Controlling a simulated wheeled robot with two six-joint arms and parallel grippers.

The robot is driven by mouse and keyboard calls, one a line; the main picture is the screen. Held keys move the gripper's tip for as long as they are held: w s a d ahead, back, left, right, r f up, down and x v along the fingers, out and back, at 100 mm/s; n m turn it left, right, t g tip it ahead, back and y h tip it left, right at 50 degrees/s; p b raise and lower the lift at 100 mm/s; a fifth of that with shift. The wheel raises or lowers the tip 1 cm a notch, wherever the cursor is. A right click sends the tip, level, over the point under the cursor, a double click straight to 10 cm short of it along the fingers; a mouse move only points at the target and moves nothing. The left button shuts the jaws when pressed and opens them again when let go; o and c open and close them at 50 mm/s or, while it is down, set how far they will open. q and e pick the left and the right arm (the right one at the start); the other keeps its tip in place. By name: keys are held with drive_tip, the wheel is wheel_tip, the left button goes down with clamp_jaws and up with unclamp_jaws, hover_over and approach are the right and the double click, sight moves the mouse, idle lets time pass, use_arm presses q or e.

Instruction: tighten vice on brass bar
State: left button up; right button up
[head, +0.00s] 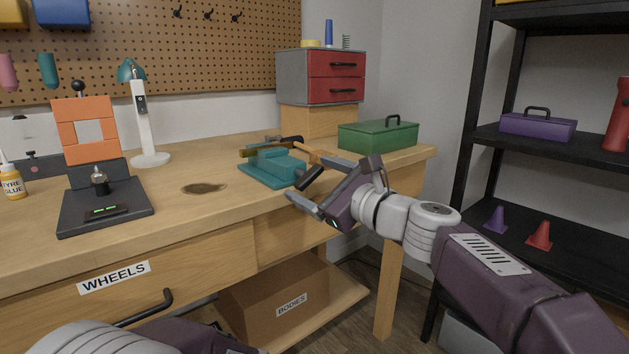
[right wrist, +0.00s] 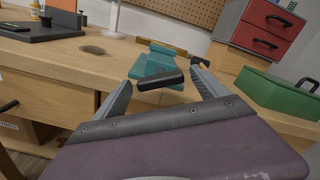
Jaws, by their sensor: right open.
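The teal vice (head: 266,173) sits near the front edge of the wooden workbench; it also shows in the right wrist view (right wrist: 155,62). A brass bar (head: 249,153) lies across its far side, mostly hidden in the head view; the right wrist view shows its length behind the vice (right wrist: 170,48). The vice's black handle (head: 309,177) sticks out toward the front. My right gripper (head: 305,177) is open, with its fingers on either side of the handle and visible gaps in the right wrist view (right wrist: 160,80).
A green toolbox (head: 378,135) and a red-drawer cabinet (head: 335,77) stand behind to the right. An orange press (head: 92,135), a white lamp (head: 145,125) and a glue bottle (head: 12,182) stand left.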

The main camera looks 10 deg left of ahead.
drive_tip(key=v, duration=0.9)
